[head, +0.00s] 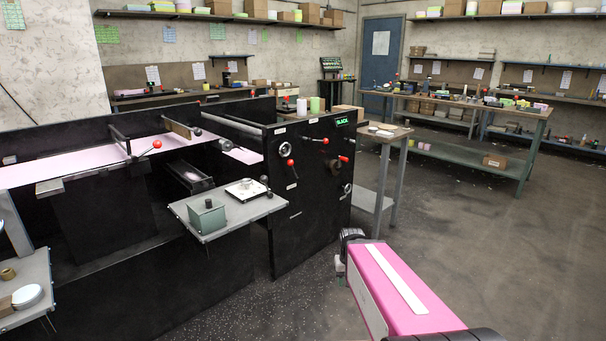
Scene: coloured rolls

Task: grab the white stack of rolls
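A small whitish upright roll or stack of rolls (302,107) stands on top of the black machine's right part, near its back edge. A light green roll (315,105) stands just right of it. The white one is small here, and I cannot tell whether it is one roll or several stacked. My pink arm link is at the lower right, in front of the machine and well apart from the rolls. My gripper's fingers do not show.
The black machine (310,205) with red-knobbed levers fills the left and middle. A grey side shelf (225,220) juts from it with a green box (207,216). A workbench (480,105) stands at back right. The floor (490,235) on the right is clear.

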